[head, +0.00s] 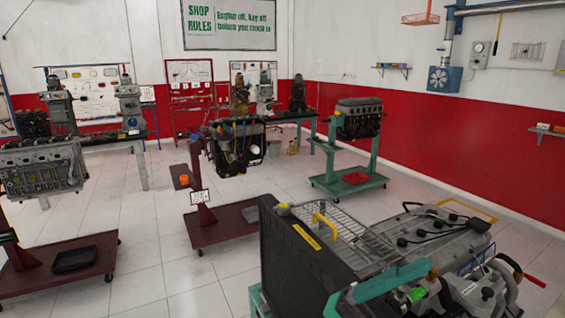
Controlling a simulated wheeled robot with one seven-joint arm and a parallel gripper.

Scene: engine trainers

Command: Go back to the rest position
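My gripper is not visible in the head view, so I cannot see whether it is open, shut or holding anything. The task line names no object. The nearest thing is an engine trainer (440,240) at the lower right, with a grey engine top and black leads. A black upright panel (300,262) stands at its left side. A wire rack (345,232) and a yellow handle (324,222) are at the top of the panel. A teal bar (380,290) crosses the front of this trainer.
Engines on wheeled stands show at the far left (42,168), the middle (236,148) and the back (358,118). A red tray (355,178) lies on the back stand's base. Benches with engines line the rear wall. Tiled floor (150,215) is clear between the stands.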

